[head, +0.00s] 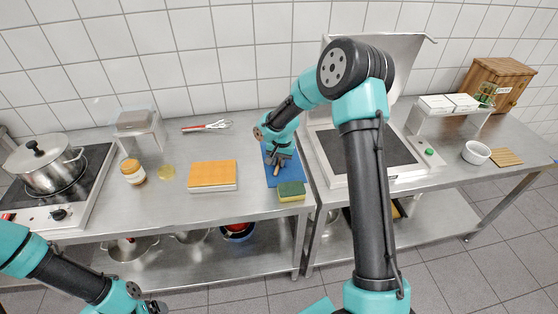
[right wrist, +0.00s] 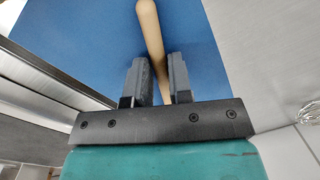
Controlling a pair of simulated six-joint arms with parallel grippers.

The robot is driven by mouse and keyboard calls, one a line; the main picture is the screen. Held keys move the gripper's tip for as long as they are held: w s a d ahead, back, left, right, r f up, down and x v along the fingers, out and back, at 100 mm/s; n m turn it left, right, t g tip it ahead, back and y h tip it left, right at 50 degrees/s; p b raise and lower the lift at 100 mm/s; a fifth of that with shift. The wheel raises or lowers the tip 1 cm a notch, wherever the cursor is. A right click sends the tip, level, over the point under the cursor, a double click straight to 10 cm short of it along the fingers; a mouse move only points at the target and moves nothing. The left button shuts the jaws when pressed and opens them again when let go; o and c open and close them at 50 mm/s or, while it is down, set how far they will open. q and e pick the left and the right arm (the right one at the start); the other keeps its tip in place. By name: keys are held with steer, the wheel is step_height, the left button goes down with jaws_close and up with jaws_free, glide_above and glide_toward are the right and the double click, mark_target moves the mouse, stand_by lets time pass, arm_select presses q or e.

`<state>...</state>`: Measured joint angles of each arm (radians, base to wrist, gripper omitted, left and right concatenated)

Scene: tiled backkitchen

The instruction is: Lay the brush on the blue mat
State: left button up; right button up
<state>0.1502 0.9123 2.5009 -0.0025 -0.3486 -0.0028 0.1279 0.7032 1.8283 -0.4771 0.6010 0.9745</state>
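The blue mat (head: 270,172) lies on the left counter near its right end. It fills much of the right wrist view (right wrist: 75,40). My right gripper (head: 278,160) is low over the mat, pointing down. In the right wrist view, its fingers (right wrist: 160,80) are close together on either side of the brush's pale wooden handle (right wrist: 150,35) and look shut on it. The handle runs slightly slanted over the blue surface. The brush head is hidden, and I cannot tell whether the brush touches the mat. My left gripper (head: 150,307) is at the bottom edge, its fingers unclear.
A green and yellow sponge (head: 291,191) lies at the mat's front edge. An orange-topped block (head: 213,174), a jar (head: 132,172) and a whisk (head: 207,126) are left of it. A pot (head: 42,163) stands on the left hob. A raised-lid appliance (head: 365,150) is to the right.

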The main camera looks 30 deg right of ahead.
steer(key=o, duration=0.3)
steer(key=shift+r, duration=0.15)
steer(key=r, duration=0.8)
steer(key=d+r, duration=0.1)
steer(key=r, duration=0.3)
steer(key=shift+s, duration=0.15)
